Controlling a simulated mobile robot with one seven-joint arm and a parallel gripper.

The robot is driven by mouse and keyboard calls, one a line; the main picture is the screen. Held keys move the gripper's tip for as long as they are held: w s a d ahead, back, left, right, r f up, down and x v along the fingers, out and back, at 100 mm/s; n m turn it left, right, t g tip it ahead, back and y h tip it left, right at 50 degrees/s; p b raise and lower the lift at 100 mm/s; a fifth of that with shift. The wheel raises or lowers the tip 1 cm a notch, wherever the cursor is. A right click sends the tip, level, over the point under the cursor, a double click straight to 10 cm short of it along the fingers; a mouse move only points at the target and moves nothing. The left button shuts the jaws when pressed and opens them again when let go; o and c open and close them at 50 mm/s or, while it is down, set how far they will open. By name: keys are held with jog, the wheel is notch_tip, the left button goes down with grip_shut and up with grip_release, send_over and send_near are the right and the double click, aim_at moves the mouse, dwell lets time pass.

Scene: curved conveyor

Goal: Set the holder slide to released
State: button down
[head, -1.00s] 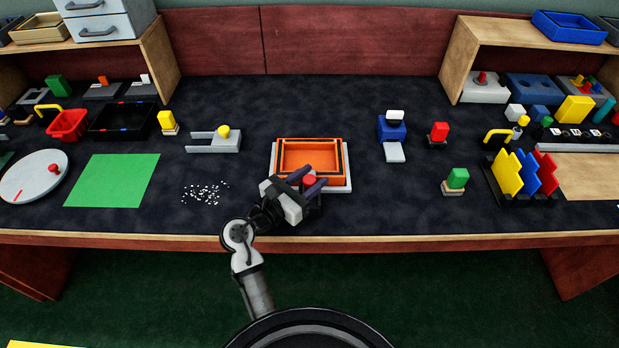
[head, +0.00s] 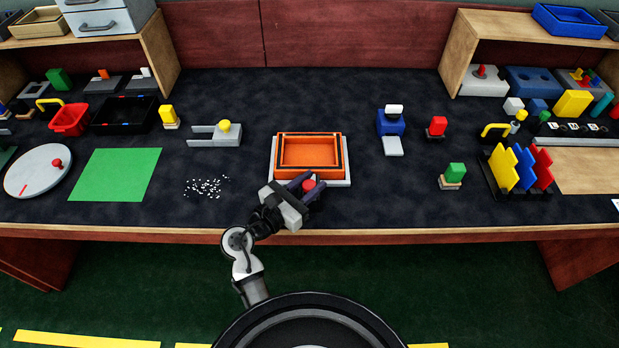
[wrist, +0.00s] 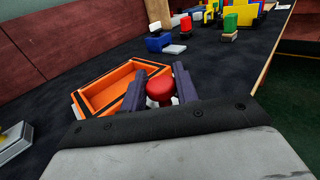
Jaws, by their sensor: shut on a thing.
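The holder is a pale plate (head: 347,183) with a dark frame around an orange tray (head: 310,136), on the table near its front edge. A round red knob (head: 309,185) shows at the holder's front side; I take it to be the slide's knob. My gripper (head: 307,184) is shut on the red knob from the front left. In the wrist view, the red knob (wrist: 160,89) sits between the two dark fingers (wrist: 160,90), with the orange tray (wrist: 110,87) just beyond to the left. The slide beneath the knob is hidden by my gripper.
A grey fixture with a yellow knob (head: 225,126) stands to the left, and a blue block fixture (head: 391,123) to the right. White bits (head: 206,187) lie left of my gripper. The table's front edge (head: 400,237) is close below. Table on both sides of the holder is mostly clear.

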jog(key=shift+s+f, duration=0.15)
jog(key=c, duration=1.1)
grip_release()
jog(key=shift+s, duration=0.1)
jog(key=b+v, duration=0.2)
jog(key=v, duration=1.1)
jog(key=shift+s+a, duration=0.25)
jog(key=shift+a, duration=0.05)
